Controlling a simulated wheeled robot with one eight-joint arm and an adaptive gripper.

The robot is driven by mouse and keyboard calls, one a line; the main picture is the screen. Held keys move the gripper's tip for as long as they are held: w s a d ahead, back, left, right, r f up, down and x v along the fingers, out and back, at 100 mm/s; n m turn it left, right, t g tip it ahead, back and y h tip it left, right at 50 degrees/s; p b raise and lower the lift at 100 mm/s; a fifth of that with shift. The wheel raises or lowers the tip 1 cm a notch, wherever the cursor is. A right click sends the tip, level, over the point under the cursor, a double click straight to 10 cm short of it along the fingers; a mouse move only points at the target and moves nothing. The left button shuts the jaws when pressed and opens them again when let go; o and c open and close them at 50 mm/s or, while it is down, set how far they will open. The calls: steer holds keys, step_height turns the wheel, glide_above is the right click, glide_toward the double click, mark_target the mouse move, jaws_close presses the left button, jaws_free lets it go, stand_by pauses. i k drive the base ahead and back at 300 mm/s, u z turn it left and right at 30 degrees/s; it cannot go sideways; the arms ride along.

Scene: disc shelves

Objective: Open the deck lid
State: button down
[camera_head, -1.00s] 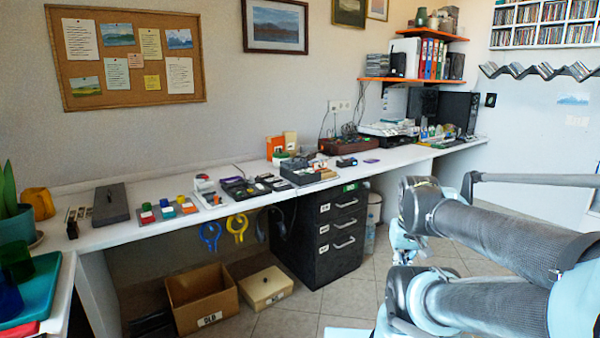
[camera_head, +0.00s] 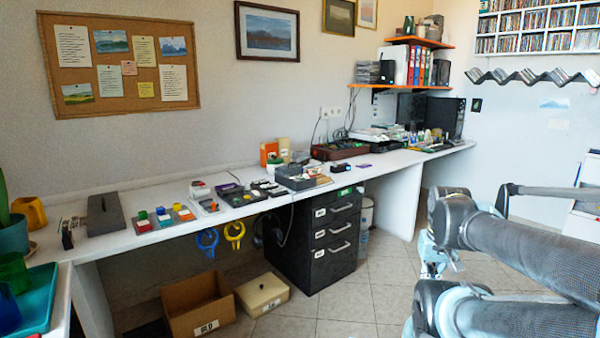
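A long white desk (camera_head: 150,240) runs along the wall. Several dark devices lie on it: a flat dark grey slab (camera_head: 104,216) at the left, a black unit with a purple patch (camera_head: 232,190) near the middle, and a raised dark grey unit (camera_head: 295,183) over the drawer cabinet. I cannot tell from this distance which is the deck, or how its lid stands. My arm's dark, textured links fill the lower right.
A black drawer cabinet (camera_head: 329,240) stands under the desk. An open cardboard box (camera_head: 199,308) and a closed cream box (camera_head: 262,294) sit on the tiled floor. Blue headphones (camera_head: 207,243) and yellow headphones (camera_head: 234,233) hang at the desk edge.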

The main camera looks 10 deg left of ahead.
mark_target(284, 168)
steer(key=i, duration=1)
